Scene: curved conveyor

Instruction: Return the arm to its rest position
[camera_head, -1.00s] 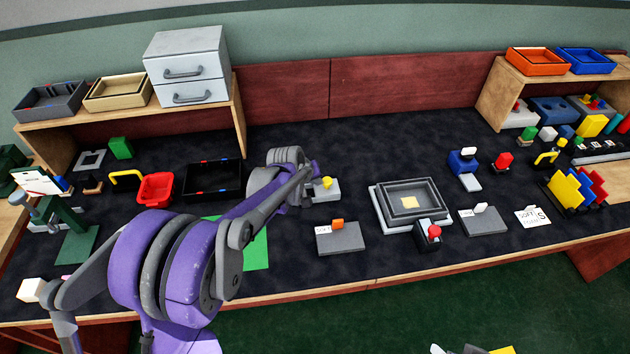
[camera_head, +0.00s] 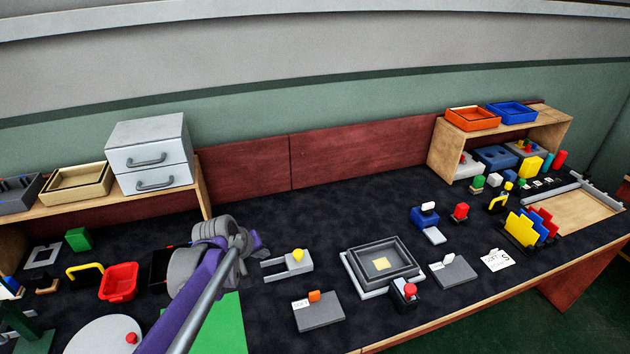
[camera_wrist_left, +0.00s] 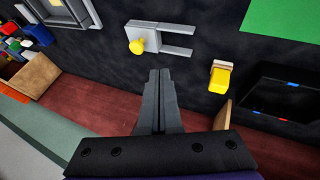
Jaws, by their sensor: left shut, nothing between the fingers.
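My left arm, purple and grey, comes in from the lower left in the head view. Its gripper end (camera_head: 258,243) is over the table between the black tray and the grey forked piece, and its fingers are hard to make out there. In the left wrist view, the two dark fingers of my left gripper (camera_wrist_left: 160,76) are pressed together with nothing between them. They point at bare dark table top, apart from the grey forked piece with a yellow knob (camera_wrist_left: 145,40). My right arm and gripper are not in view.
A green sheet (camera_head: 222,325) and a red bin (camera_head: 119,283) lie near my arm. The black tray (camera_wrist_left: 272,98) and a yellow block (camera_wrist_left: 220,78) are near the gripper. A shelf with grey drawers (camera_head: 150,157) stands behind. Dark table (camera_head: 310,215) is free right of the arm.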

